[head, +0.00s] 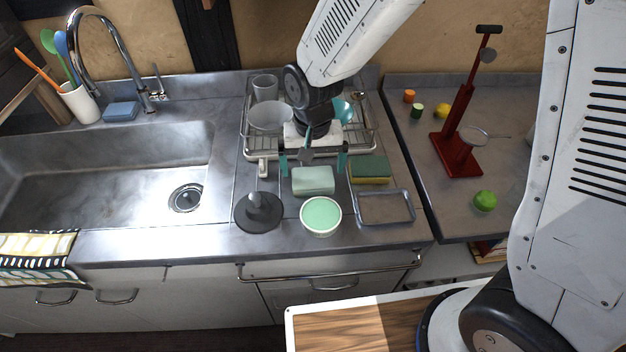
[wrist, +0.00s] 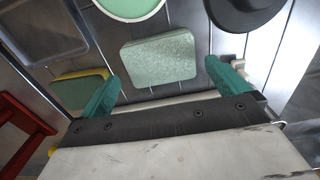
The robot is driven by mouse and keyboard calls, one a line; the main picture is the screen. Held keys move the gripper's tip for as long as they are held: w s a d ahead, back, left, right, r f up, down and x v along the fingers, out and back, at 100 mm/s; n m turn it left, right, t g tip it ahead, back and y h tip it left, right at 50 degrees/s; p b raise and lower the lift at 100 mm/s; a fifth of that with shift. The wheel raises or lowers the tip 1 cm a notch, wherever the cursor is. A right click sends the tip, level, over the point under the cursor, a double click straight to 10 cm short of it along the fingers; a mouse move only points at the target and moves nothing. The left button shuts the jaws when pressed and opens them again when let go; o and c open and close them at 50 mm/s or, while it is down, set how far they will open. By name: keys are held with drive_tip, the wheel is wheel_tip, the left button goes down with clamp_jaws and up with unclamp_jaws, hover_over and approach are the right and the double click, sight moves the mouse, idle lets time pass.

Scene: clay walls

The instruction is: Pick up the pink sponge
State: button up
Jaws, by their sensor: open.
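No pink sponge shows in either view. A pale green sponge (head: 313,181) lies on the metal counter right of the sink; it also shows in the wrist view (wrist: 160,60). My gripper (head: 313,163) is open and empty, its teal fingers pointing down just behind this sponge in the head view. In the wrist view my gripper (wrist: 160,85) has the sponge ahead of and between its fingertips, not gripped. A green and yellow sponge (head: 370,170) lies to the right. A blue sponge (head: 121,111) lies on the sink's back ledge.
A green-filled bowl (head: 321,216), a black plunger-like thing (head: 259,212) and a shallow metal tray (head: 385,207) stand close around. A dish rack (head: 362,138) is behind. The sink (head: 100,175) is left; a red stand (head: 456,150) and lime (head: 485,201) are right.

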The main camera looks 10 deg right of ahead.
sight(313, 177)
drive_tip(key=shift+f, duration=1.9)
drive_tip(key=c, duration=0.9)
drive_tip(key=shift+o, duration=0.2)
wheel_tip(313, 177, up, 10)
drive_tip(key=o, duration=0.4)
drive_tip(key=shift+c, duration=1.3)
drive_tip(key=shift+s+d, duration=0.1)
drive_tip(key=shift+s, duration=0.05)
